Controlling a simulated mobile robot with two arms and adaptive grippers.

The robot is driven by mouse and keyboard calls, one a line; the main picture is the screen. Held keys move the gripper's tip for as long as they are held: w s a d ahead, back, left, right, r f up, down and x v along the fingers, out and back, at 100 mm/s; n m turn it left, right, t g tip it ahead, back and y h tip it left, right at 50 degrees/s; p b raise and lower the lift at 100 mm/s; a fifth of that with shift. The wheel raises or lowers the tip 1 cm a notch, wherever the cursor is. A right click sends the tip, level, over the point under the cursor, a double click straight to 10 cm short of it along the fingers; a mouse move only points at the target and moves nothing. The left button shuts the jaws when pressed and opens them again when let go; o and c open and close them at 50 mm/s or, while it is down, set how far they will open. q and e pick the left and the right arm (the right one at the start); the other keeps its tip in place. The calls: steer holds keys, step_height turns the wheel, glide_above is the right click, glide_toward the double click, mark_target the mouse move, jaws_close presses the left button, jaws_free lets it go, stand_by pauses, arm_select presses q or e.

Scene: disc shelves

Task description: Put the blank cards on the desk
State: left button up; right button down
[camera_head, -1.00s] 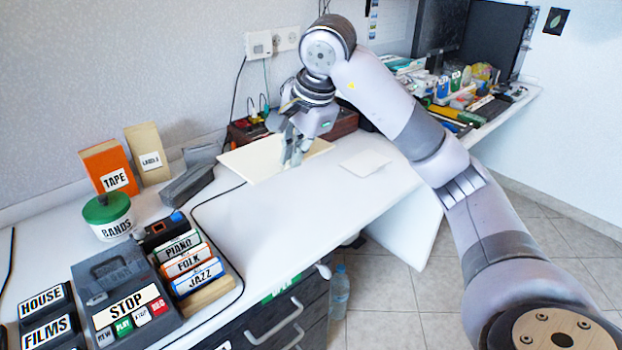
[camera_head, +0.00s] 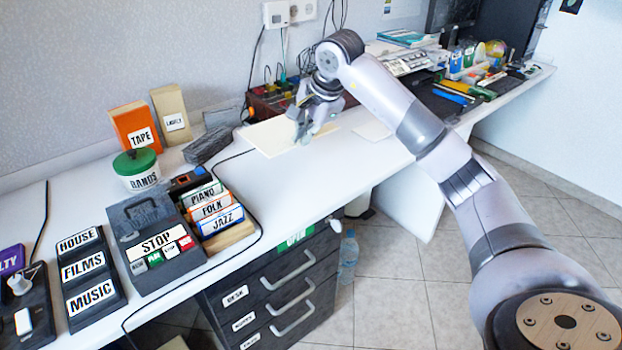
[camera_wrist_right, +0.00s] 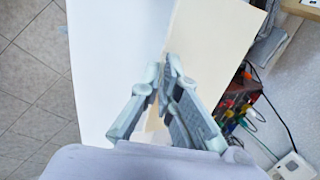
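A thin cream blank card (camera_head: 268,143) lies on the white desk (camera_head: 290,187), towards the wall. A smaller pale card (camera_head: 374,130) lies flat to its right. My right gripper (camera_head: 302,139) points down at the front right part of the cream card. In the right wrist view, the cream card (camera_wrist_right: 210,35) spreads beyond the fingers, and the fingertips (camera_wrist_right: 162,68) are close together along its edge. A cream strip shows between the fingers; I cannot tell whether they grip it. My left gripper is not in view.
Labelled boxes, a green-lidded tub (camera_head: 137,168) and a STOP-labelled device (camera_head: 158,237) fill the desk's left side. A dark box with cables (camera_head: 270,98) stands behind the gripper. Clutter crowds the far right end. The front middle of the desk is clear.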

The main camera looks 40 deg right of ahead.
step_height(320, 180, down, 8)
steer(key=shift+b, duration=0.5)
step_height(320, 180, down, 4)
steer(key=shift+s+a+r+b, duration=0.1)
steer(key=shift+s+b, duration=0.05)
steer(key=shift+b, duration=0.15)
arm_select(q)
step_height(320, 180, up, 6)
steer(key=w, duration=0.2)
arm_select(e)
steer(key=shift+f, duration=0.25)
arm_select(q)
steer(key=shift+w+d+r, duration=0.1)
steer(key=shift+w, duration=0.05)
arm_select(e)
steer(key=shift+f, duration=0.1)
steer(key=c, duration=2.1)
jaws_free()
steer(key=shift+c, duration=0.2)
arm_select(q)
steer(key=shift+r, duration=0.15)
arm_select(e)
steer(key=o, duration=0.3)
steer(key=shift+o, duration=0.2)
